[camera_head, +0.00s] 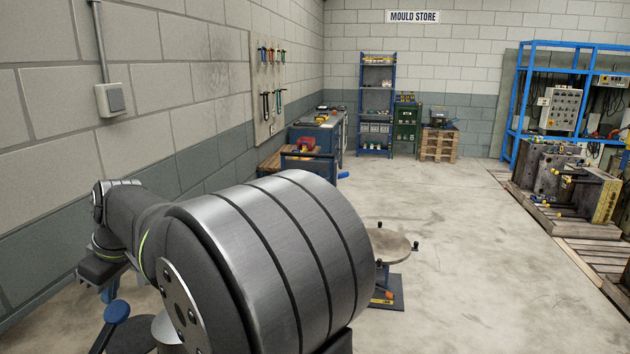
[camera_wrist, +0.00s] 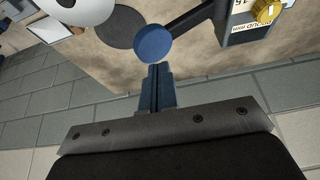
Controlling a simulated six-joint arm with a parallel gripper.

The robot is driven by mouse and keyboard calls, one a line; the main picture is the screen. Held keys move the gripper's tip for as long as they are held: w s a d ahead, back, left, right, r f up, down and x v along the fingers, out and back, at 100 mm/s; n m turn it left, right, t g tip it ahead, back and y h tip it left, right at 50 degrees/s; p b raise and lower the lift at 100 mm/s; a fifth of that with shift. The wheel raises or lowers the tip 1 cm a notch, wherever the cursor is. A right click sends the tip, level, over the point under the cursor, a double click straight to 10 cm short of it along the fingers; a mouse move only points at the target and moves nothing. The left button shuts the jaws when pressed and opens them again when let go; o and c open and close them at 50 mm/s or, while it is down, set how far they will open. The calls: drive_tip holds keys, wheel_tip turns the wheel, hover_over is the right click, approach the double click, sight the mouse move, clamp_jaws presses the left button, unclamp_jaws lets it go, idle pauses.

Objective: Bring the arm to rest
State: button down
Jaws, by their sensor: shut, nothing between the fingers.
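My arm fills the lower left and centre of the head view, its large grey ribbed link hiding much of the floor behind it. My gripper (camera_head: 110,294) hangs at the far left end of the arm, fingers pointing down. In the wrist view my gripper (camera_wrist: 157,68) is shut, its two blue-grey fingers together with nothing between them. A round blue knob (camera_wrist: 153,43) on a dark lever lies just beyond the fingertips. The blue knob also shows in the head view (camera_head: 117,311), below the fingers. I cannot tell whether they touch.
A block wall with a switch box (camera_head: 110,99) runs along the left. A round-topped stand (camera_head: 391,244) is right of my arm. Moulds on pallets (camera_head: 565,185) stand at the right. The floor between is clear. A device with a yellow knob (camera_wrist: 291,22) is in the wrist view.

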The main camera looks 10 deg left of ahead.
sight(112, 311)
wheel_tip(112, 311, down, 7)
drive_tip(key=shift+f, duration=0.1)
wheel_tip(112, 311, up, 3)
drive_tip(key=shift+r, duration=0.55)
drive_tip(key=c, duration=0.6)
unclamp_jaws()
drive_tip(key=o, duration=0.4)
drive_tip(key=shift+s+a+r+n, duration=0.1)
drive_tip(key=shift+s+r+n, duration=0.15)
drive_tip(key=shift+s+n, duration=0.15)
drive_tip(key=shift+o, duration=1)
drive_tip(key=s+r+n+h, duration=0.2)
drive_tip(key=s+r+n, duration=0.4)
drive_tip(key=n, duration=0.3)
drive_tip(key=shift+s+r+g, duration=0.15)
drive_tip(key=shift+s+g, duration=0.15)
drive_tip(key=shift+s, duration=0.55)
drive_tip(key=s+d+r+n+h, duration=0.3)
drive_tip(key=s+r+n, duration=0.3)
drive_tip(key=n, duration=0.2)
wheel_tip(112, 311, down, 10)
drive_tip(key=shift+r, duration=0.15)
drive_tip(key=shift+r, duration=0.15)
wheel_tip(112, 311, up, 10)
